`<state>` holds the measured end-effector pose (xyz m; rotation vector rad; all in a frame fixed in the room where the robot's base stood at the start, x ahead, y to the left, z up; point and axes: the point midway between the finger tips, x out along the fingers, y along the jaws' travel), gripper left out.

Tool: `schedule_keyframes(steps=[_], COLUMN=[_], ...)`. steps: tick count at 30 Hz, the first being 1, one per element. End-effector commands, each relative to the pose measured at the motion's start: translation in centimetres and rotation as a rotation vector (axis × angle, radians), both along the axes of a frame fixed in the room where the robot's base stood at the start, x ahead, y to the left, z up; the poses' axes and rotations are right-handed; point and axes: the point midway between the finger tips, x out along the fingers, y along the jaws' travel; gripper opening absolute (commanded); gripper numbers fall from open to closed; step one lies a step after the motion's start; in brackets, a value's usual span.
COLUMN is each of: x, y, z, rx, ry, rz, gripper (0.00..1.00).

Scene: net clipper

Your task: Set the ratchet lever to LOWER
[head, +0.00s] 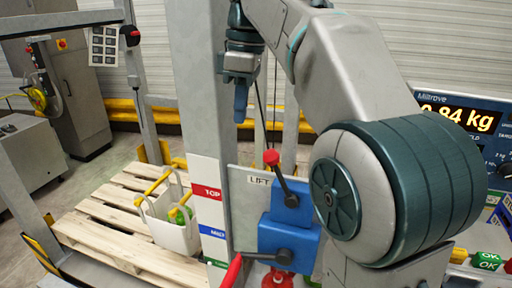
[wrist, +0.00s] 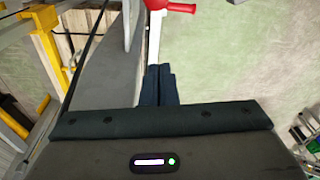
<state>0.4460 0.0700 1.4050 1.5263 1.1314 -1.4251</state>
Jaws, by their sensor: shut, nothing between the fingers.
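A black lever with a red knob (head: 272,158) stands on a blue housing (head: 288,208), its knob end tilted up and left, close to a plate marked LIFT (head: 258,181). I take this as the ratchet lever; no LOWER marking is readable. My gripper (head: 241,118) points down, above and left of the knob, apart from it. In the wrist view its dark fingers (wrist: 158,85) are together with nothing between them. Beyond them in that view is a pale bar with a red grip (wrist: 180,7); I cannot tell which part this is.
A second black lever (head: 265,257) sits on a lower blue block, beside a red handle (head: 232,270). A tall grey post with a TOP label (head: 207,191) stands left of the housing. A white basket (head: 172,225) rests on a wooden pallet (head: 100,225). A weight display (head: 455,115) is at right.

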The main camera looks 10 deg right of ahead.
Motion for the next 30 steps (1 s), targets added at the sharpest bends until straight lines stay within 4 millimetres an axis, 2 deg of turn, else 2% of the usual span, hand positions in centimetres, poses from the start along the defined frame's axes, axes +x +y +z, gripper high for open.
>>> schedule_keyframes(steps=[17, 18, 24, 30], x=[-0.2, -0.5, -1.2, -1.4], y=[1.1, 0.1, -2.1, -2.7], z=[-9.4, -8.6, -8.1, -8.1], rx=[0.0, 0.0, 0.0, 0.0], ry=[0.002, -0.003, -0.001, 0.0], rz=[0.001, -0.005, -0.002, 0.001], gripper=[0.0, 0.0, 0.0, 0.0])
